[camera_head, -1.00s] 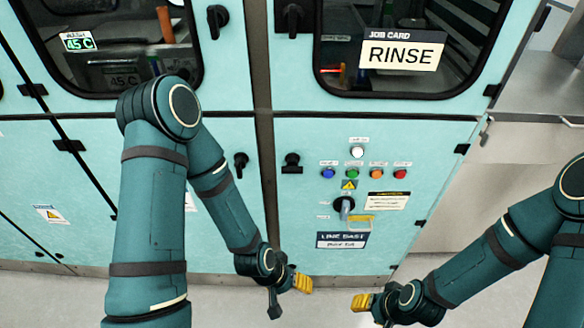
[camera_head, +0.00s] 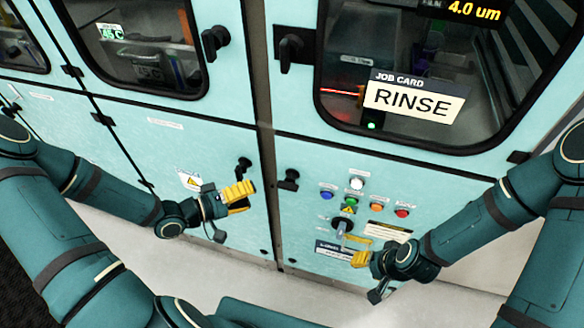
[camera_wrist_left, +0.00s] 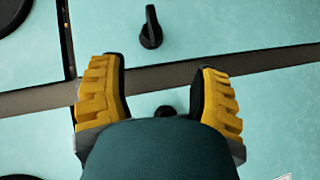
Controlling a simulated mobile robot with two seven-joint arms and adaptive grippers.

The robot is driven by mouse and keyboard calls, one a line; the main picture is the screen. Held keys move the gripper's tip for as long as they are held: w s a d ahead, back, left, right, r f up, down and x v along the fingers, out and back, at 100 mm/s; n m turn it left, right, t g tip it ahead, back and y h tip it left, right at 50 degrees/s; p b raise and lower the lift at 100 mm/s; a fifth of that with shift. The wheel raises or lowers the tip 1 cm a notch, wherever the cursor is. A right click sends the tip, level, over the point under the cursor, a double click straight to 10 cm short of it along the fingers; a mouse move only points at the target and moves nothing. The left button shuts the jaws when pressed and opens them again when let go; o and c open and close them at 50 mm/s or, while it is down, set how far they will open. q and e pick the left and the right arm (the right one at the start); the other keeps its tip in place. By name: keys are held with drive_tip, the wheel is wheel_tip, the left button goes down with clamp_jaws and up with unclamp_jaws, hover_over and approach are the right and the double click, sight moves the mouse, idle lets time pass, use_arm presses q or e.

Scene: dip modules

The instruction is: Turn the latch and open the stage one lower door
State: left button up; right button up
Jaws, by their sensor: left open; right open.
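The left lower door (camera_head: 215,150) is pale turquoise and closed, with a black latch (camera_head: 243,167) near its right edge. The lower panel to its right has another black latch (camera_head: 289,180). I cannot read which one is stage one. My left gripper (camera_head: 240,197) is open, just below and in front of the left latch. In the left wrist view a black knob (camera_wrist_left: 166,110) shows between the open yellow fingers, partly hidden by my gripper; the other latch (camera_wrist_left: 150,27) is beyond the frame strip. My right gripper (camera_head: 361,258) is open and empty, low before the right panel.
The right panel carries several coloured buttons (camera_head: 376,206) and a rotary switch (camera_head: 342,224) close to my right gripper. Windowed upper doors with black handles (camera_head: 290,48) stand above; one bears a RINSE card (camera_head: 412,98). Bare floor lies before the cabinet.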

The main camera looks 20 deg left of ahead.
sight(285, 181)
use_arm(q)
drive_tip(key=x, duration=0.4)
drive_tip(key=r+x, duration=0.1)
drive_tip(key=x, duration=0.3)
drive_tip(key=b+x, duration=0.1)
drive_tip(key=x, duration=0.3)
drive_tip(key=shift+w+d+r, duration=0.15)
drive_tip(key=shift+w+d, duration=0.2)
drive_tip(key=shift+w, duration=0.05)
drive_tip(key=shift+t+h, duration=0.3)
clamp_jaws()
